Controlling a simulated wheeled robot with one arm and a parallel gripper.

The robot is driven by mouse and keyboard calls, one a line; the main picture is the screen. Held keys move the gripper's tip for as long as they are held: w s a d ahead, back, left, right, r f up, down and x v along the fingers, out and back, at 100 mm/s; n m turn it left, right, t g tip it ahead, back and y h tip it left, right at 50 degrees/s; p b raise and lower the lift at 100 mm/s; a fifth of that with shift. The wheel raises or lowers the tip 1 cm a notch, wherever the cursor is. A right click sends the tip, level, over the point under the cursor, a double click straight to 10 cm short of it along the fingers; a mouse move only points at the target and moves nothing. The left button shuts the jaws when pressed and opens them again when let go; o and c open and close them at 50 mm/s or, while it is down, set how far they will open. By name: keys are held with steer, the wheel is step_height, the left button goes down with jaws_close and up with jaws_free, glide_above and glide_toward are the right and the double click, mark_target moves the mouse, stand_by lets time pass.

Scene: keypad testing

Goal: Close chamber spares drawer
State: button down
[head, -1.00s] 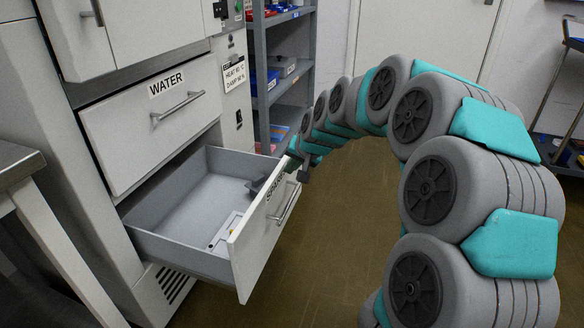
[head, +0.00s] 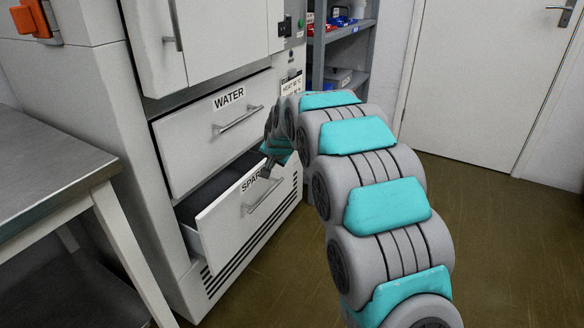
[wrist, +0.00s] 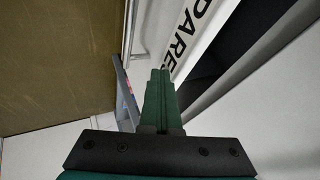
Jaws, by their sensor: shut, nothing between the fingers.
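The spares drawer (head: 245,215) is the lower white drawer of the cabinet in the head view, with a bar handle and a label partly hidden by my gripper. It stands partly out, with a dark gap above its front. My gripper (head: 265,172) is at the top edge of the drawer front, near the label. In the wrist view, my gripper (wrist: 160,90) is shut and empty, its fingers close to the labelled drawer front (wrist: 185,60). I cannot tell whether they touch it.
The water drawer (head: 215,130) above is shut. A metal table (head: 50,165) stands at the left. A grey shelf (head: 345,45) with bins is behind, and a white door (head: 480,80) is at the right. The brown floor (head: 480,240) at the right is clear.

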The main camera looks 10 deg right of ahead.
steer(key=w+a+p, duration=0.1)
steer(key=w+a, duration=0.3)
steer(key=a, duration=0.1)
steer(key=shift+a+p, duration=0.3)
steer(key=shift+p, duration=0.05)
steer(key=shift+w+a+r, duration=0.1)
steer(key=shift+w+r, duration=0.05)
steer(key=s+d, duration=0.1)
steer(key=d, duration=0.1)
steer(key=s+d+b, duration=0.1)
steer(key=s, duration=0.1)
steer(key=shift+d+r, duration=0.15)
steer(key=shift+d, duration=0.2)
steer(key=v, duration=0.9)
steer(key=s+d+f+n+g, duration=0.2)
steer(key=s+d+g, duration=0.1)
steer(key=s, duration=1.5)
steer(key=s+d+f+n+g+h, duration=0.1)
steer(key=s+d, duration=0.5)
steer(key=s, duration=1.2)
steer(key=s+d+f+n+g+h, duration=0.1)
steer(key=s+d+f+n+g, duration=0.1)
steer(key=s, duration=1.6)
steer(key=d+f+g, duration=0.1)
steer(key=d+g, duration=0.1)
steer(key=g, duration=0.1)
steer(key=shift+s+d+n+b, duration=0.3)
steer(key=shift+s+n+b, duration=0.1)
